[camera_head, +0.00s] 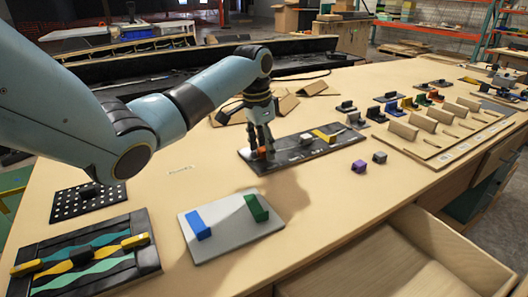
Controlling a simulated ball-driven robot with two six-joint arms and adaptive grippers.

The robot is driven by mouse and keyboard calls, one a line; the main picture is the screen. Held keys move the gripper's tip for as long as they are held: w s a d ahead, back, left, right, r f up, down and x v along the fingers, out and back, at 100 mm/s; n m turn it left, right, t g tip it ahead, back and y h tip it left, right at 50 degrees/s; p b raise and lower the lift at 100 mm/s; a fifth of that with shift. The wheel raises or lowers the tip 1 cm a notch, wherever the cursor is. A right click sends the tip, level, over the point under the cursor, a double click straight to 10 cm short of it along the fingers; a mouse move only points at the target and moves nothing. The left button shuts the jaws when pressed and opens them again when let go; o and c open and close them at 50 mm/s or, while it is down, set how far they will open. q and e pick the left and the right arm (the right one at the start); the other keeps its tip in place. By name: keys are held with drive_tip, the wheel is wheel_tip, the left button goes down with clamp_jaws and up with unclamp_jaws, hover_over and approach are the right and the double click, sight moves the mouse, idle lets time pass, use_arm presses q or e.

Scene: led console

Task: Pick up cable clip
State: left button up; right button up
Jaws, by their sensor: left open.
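No label picks out the cable clip. Small pieces that could be it are the orange piece (262,152), a purple piece (358,166) and a grey piece (380,157), but I cannot tell which. My left gripper (261,150) points down with its fingers at the orange piece, on the left end of a dark tray (277,162). Its fingers are open and partly cover the orange piece. Whether they touch it is unclear. The purple and grey pieces lie on the bare table, right of the tray. My right gripper is not in view.
A grey plate (232,246) holds a blue block (198,226) and a green block (256,208). A dark panel with coloured strips (146,262) lies front left. An organiser board (438,160) is at right. An open drawer (385,275) is front right.

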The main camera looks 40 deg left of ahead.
use_arm(q)
drive_tip(key=c, duration=0.8)
drive_tip(key=shift+c, duration=0.3)
drive_tip(key=shift+r, duration=0.45)
drive_tip(key=r, duration=0.3)
drive_tip(key=shift+w+d+r+b, duration=0.2)
drive_tip(key=shift+d+r+b, duration=0.15)
drive_tip(key=shift+d, duration=0.05)
drive_tip(key=w+d+r+p, duration=0.4)
drive_tip(key=d+r, duration=0.5)
drive_tip(key=r, duration=0.1)
drive_tip(key=shift+w+d+r, duration=0.25)
drive_tip(key=shift+w+d, duration=0.05)
drive_tip(key=shift+w, duration=0.1)
